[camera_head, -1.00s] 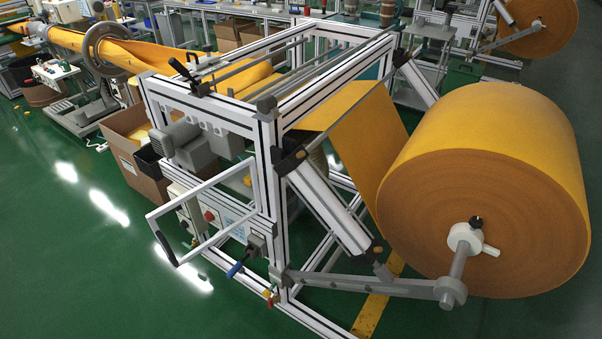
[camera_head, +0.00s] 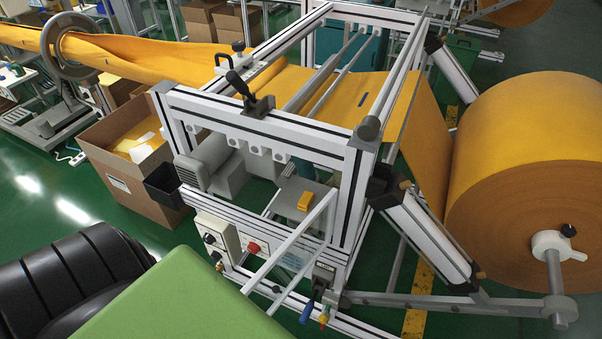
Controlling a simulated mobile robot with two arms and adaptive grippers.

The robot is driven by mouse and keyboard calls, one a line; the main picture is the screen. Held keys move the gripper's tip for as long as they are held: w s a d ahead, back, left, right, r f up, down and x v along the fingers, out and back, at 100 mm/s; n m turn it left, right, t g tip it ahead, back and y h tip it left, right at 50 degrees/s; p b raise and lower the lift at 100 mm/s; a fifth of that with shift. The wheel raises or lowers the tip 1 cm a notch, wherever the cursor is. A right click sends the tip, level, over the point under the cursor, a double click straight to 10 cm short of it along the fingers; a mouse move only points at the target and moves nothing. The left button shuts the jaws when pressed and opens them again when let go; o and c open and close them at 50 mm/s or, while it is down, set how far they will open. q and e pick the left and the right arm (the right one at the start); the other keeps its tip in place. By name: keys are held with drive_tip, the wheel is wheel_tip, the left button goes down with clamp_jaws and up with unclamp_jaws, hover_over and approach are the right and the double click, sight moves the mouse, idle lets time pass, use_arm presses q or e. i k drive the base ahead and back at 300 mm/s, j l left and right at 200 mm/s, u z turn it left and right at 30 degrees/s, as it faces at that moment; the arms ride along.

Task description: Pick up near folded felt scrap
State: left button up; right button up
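A small folded yellow-orange felt scrap (camera_head: 305,201) lies on a grey plate (camera_head: 291,190) low inside the white-framed machine (camera_head: 270,128). It sits behind the lower front rail, near the frame's right upright. More yellow felt pieces (camera_head: 130,148) lie with pale scraps in an open cardboard box (camera_head: 134,188) to the left of the machine. Neither of my grippers is in view, so their distance from the felt scrap does not show.
A large orange felt roll (camera_head: 530,150) hangs at the right, feeding a felt sheet (camera_head: 428,150) into the machine. Slanted white bars (camera_head: 290,243) stick out. Green floor shows at left.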

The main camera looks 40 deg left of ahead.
sight(307, 198)
drive_tip(key=j, duration=0.55)
drive_tip(key=k+j+z, duration=0.1)
drive_tip(key=j, duration=0.4)
drive_tip(key=k+j, duration=0.1)
drive_tip(key=j, duration=0.45)
drive_tip(key=k+j+z, duration=0.1)
drive_tip(key=j, duration=0.4)
drive_tip(key=k+j, duration=0.1)
drive_tip(key=j, duration=0.45)
